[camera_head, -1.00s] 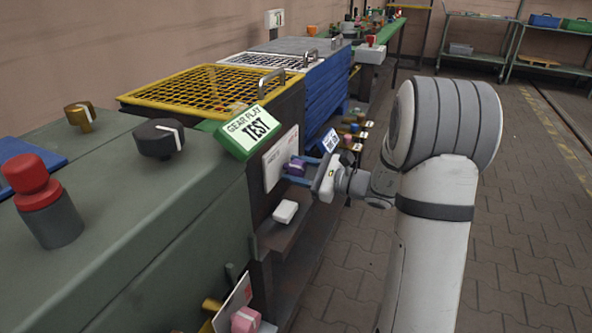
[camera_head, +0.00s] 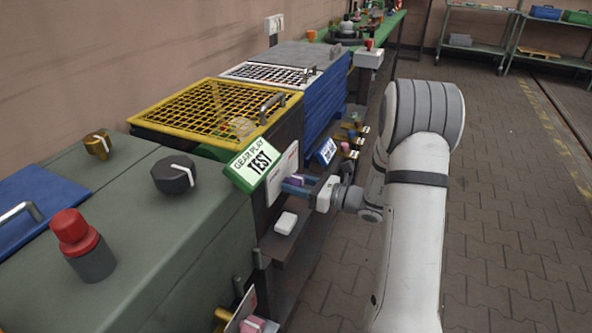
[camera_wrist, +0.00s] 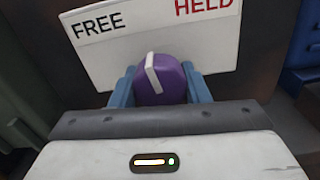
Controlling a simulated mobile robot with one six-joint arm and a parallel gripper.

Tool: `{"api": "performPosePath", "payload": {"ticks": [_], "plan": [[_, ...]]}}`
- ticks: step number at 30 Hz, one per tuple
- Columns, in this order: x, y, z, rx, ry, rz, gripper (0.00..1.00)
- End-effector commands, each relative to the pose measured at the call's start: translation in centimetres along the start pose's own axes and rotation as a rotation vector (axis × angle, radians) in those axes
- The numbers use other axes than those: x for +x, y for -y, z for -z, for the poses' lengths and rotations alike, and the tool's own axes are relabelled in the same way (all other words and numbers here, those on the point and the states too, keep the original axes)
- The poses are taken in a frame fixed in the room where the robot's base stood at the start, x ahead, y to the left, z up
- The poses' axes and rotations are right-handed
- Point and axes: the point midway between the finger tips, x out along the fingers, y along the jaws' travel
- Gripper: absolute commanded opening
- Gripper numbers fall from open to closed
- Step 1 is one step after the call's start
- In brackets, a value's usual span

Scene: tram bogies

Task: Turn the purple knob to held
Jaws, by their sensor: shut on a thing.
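The purple knob (camera_wrist: 170,82) sits in front of a white plate (camera_wrist: 105,68) in the wrist view. The plate reads FREE at left in black and HELD at right in red. The knob's white pointer bar stands nearly upright, tilted slightly to the left at its top, between the two words. My gripper (camera_wrist: 160,88) has its blue fingers on either side of the knob, shut on it. In the head view the knob (camera_head: 294,180) is small and partly covered by my gripper (camera_head: 298,186), which reaches it from the right.
A white block (camera_head: 286,222) lies on the ledge below. A yellow mesh cover (camera_head: 215,108) and a blue bin (camera_head: 325,95) are behind. Open paved floor (camera_head: 500,230) lies to the right.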

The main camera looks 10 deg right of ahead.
Motion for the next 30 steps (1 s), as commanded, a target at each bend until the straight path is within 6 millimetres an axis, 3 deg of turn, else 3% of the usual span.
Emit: {"api": "performPosePath", "payload": {"ticks": [1,18,30], "plan": [[0.0,-0.11,-0.72,0.05,-0.001,0.0,0.19],[0.06,-0.24,-0.58,0.574,-0.001,-0.001,0.19],[0.09,-0.24,-0.27,0.81,-0.001,-0.002,0.19]]}}
